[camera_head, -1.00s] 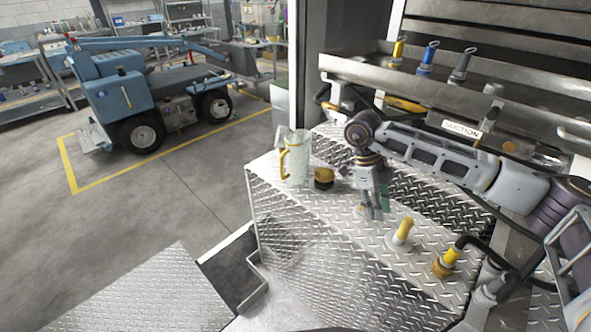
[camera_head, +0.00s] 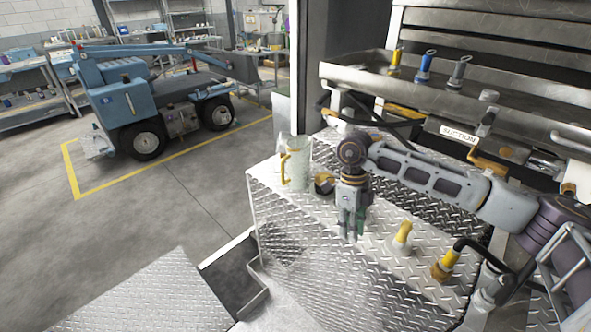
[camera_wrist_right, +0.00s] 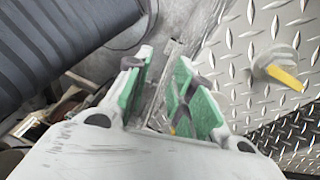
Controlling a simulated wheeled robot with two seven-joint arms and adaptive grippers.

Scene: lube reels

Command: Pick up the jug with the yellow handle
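The jug (camera_head: 299,166), pale green and see-through with a yellow handle on its left side, stands upright at the far end of the diamond-plate top. My right gripper (camera_head: 350,232) points down over the plate, to the right of the jug and nearer to me, apart from it. In the right wrist view, the right gripper (camera_wrist_right: 158,82) has its green-padded fingers apart with nothing held between them. I cannot make out the jug in that view. My left gripper is not in view.
A yellow-topped funnel (camera_head: 402,234) and a yellow-and-black fitting (camera_head: 443,266) stand to the right. The diamond-plate top (camera_head: 290,207) is bare in front of the jug.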

